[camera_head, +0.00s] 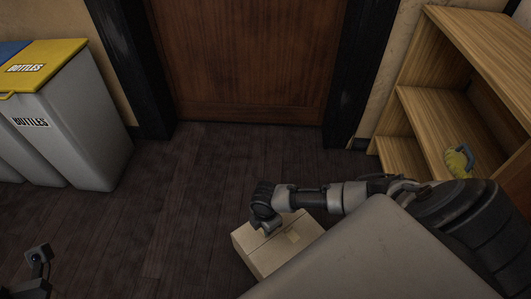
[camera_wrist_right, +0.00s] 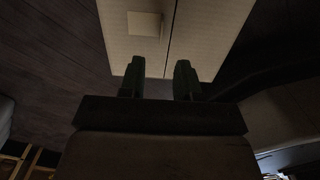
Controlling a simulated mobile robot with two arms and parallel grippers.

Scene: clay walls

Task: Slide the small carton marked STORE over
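A small tan carton (camera_head: 272,258) sits on the dark floor, partly hidden by my right arm and a large grey surface in front. It has a pale label on top; no STORE marking is legible. My right gripper (camera_head: 266,226) is at the carton's upper left edge. In the right wrist view the carton (camera_wrist_right: 205,35) shows its seam and pale label, and the two fingers (camera_wrist_right: 160,76) are apart with nothing between them but the view of the carton. I cannot tell whether they touch it. A dark grey piece (camera_head: 38,258) at lower left appears to be my left gripper; its fingers are unclear.
A grey bin (camera_head: 75,125) with a yellow lid marked BOTTLES stands at left, beside a blue-lidded one. A wooden door (camera_head: 245,60) is at the back. A wooden shelf (camera_head: 415,105) stands at right, with a yellow object (camera_head: 456,163). The floor left of the carton is clear.

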